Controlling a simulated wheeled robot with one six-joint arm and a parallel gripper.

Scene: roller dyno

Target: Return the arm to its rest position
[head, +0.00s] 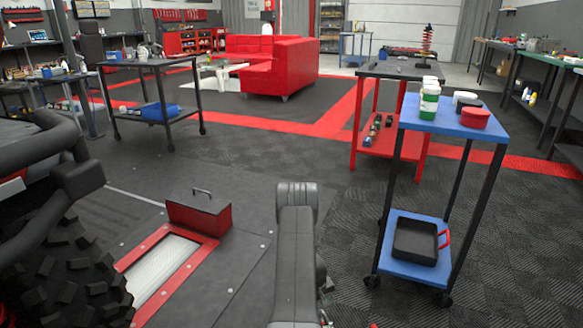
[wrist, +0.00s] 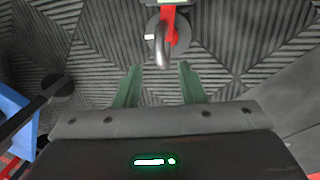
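My arm rises at the bottom centre of the head view, its grey links folded close to my body; my gripper is hidden there. In the wrist view my gripper (wrist: 160,68) points down toward the dark ribbed floor. Its two green fingers stand apart with nothing held between them. A round grey part with a red piece and a curved metal end (wrist: 161,42) shows just beyond the fingertips; I cannot tell what it belongs to.
A blue trolley (head: 462,122) with jars on top and a black tray (head: 415,242) below stands close on the right. Open floor lies ahead.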

